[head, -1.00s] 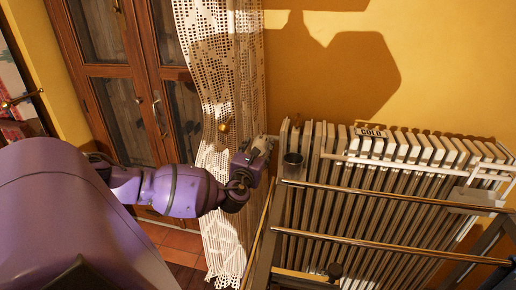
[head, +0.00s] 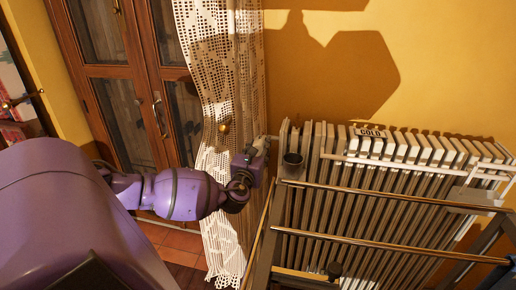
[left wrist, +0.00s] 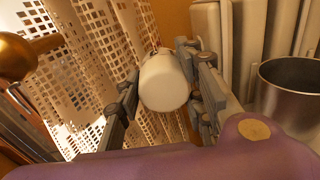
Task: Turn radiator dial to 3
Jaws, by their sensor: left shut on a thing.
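The white radiator dial (left wrist: 163,84) is a smooth rounded knob in the left wrist view. It sits between the two dark fingers of my left gripper (left wrist: 158,66), which is shut on it. In the head view my left gripper (head: 259,148) is at the upper left end of the pale ribbed radiator (head: 325,132), beside the lace curtain. The gripper mostly hides the dial there. I cannot read any numbers on the dial. My right gripper is not in view.
A lace curtain (head: 216,80) hangs close beside the gripper, with a brass knob (head: 223,127) in front. A metal cup (head: 292,160) hangs at the radiator's left end. A rack with metal bars (head: 400,198) stands in front.

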